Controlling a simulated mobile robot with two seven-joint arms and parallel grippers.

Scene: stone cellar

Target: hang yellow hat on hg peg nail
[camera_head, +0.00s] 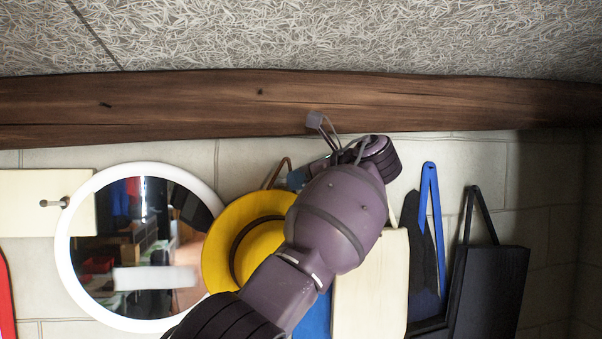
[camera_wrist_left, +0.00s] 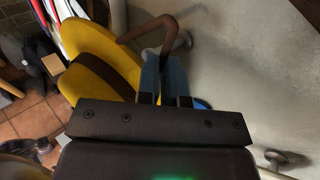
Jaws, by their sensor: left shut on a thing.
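The yellow hat (camera_head: 222,246) with a dark band and a brown loop (camera_head: 279,171) is upright in front of the wall in the head view, partly hidden by my left arm. My left gripper (camera_head: 298,178) is shut at the loop, its blue fingers showing in the wrist view (camera_wrist_left: 165,78). There the hat (camera_wrist_left: 93,40) lies left of the fingers and the brown loop (camera_wrist_left: 150,28) arches beyond them. A metal peg (camera_head: 55,202) sticks out of a cream board at the left. I cannot tell whether the loop is around any nail. My right gripper is not in view.
A round white-framed mirror (camera_head: 62,245) is left of the hat. A cream board (camera_head: 370,290), a blue strap (camera_head: 430,205) and a black bag (camera_head: 490,290) hang to the right. A wooden beam (camera_head: 200,105) runs above. Another metal peg (camera_wrist_left: 285,158) shows in the wrist view.

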